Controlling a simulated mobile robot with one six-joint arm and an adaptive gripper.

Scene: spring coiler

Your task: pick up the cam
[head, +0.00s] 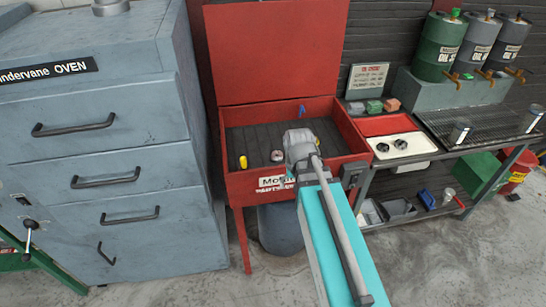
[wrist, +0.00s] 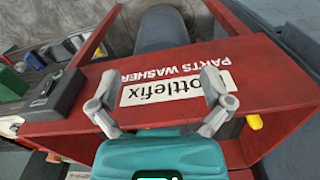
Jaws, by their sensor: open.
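The red parts washer (head: 262,183) has its lid up and a dark ribbed basin. In the head view a small grey piece with a reddish mark (head: 277,156), perhaps the cam, lies in the basin. A yellow piece (head: 243,161) lies left of it and a blue piece (head: 302,111) is at the back wall. I cannot tell for certain which is the cam. My gripper (wrist: 160,88) is open and empty in the wrist view, in front of the washer's labelled front panel.
A grey oven cabinet (head: 110,150) stands close on the left. A bench (head: 450,130) with a sink and oil drums (head: 440,47) is on the right. A switch box (wrist: 57,97) sits on the washer's front. A grey bin (head: 280,228) stands beneath.

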